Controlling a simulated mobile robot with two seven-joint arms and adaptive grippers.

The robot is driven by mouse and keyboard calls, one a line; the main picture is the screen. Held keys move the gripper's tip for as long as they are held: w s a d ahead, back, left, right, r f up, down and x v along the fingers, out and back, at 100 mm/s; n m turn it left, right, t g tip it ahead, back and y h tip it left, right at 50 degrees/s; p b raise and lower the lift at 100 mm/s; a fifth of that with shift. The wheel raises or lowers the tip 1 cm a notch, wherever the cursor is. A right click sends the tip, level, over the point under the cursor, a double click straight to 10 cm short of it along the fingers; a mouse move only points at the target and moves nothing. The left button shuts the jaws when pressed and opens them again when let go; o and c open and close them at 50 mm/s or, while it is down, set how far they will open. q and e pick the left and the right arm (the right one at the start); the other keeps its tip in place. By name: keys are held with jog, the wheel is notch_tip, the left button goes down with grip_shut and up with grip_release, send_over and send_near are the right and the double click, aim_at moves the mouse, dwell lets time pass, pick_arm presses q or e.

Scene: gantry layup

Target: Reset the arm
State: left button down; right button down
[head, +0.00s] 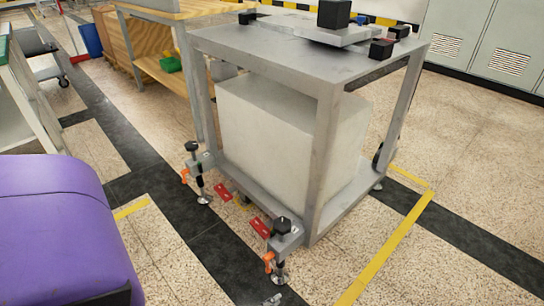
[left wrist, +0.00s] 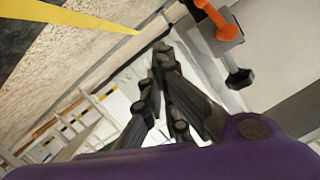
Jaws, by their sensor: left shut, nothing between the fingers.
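My left gripper (left wrist: 156,78) shows in the left wrist view with its dark fingers together and nothing between them. Its purple wrist housing (left wrist: 210,160) fills the bottom of that view. In the head view a purple part of my arm (head: 60,225) fills the lower left; the fingers are not clearly visible there. An orange lever (left wrist: 212,18) and a black knob (left wrist: 239,78) on a grey metal frame show right of the fingers in the wrist view, apart from them. My right gripper is in neither view.
A grey metal cart (head: 270,48) stands at centre, a large pale block (head: 285,130) on its lower shelf and black cubes on top. Its feet carry orange levers (head: 268,258). A wooden bench (head: 160,70) stands behind left, grey cabinets (head: 490,40) behind right. Floor at right is clear.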

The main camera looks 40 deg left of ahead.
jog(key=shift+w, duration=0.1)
